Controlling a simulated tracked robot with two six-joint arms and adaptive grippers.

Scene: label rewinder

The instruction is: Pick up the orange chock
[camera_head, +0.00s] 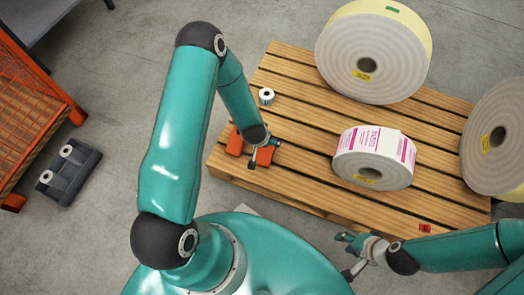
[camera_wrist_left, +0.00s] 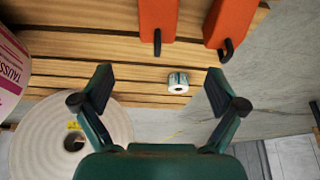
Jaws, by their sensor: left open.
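Two orange chocks with black hooks lie on the wooden pallet (camera_head: 300,190) near its left edge. In the head view, one orange chock (camera_head: 235,141) is left of my left gripper (camera_head: 265,153), and another orange part (camera_head: 265,157) shows beside its fingers, partly covered. In the left wrist view, the two orange chocks (camera_wrist_left: 157,18) (camera_wrist_left: 230,22) are at the top edge, cut off by the frame. There my left gripper (camera_wrist_left: 162,90) has its fingers wide apart with nothing held. My right gripper (camera_head: 350,256) is open and empty off the pallet's front edge.
A small white roll (camera_head: 266,96) stands on the pallet; it also shows in the left wrist view (camera_wrist_left: 178,82). A pink-labelled roll (camera_head: 375,158) and large rolls (camera_head: 370,50) (camera_head: 497,137) stand to the right. A dark tray (camera_head: 70,172) sits on the floor at left.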

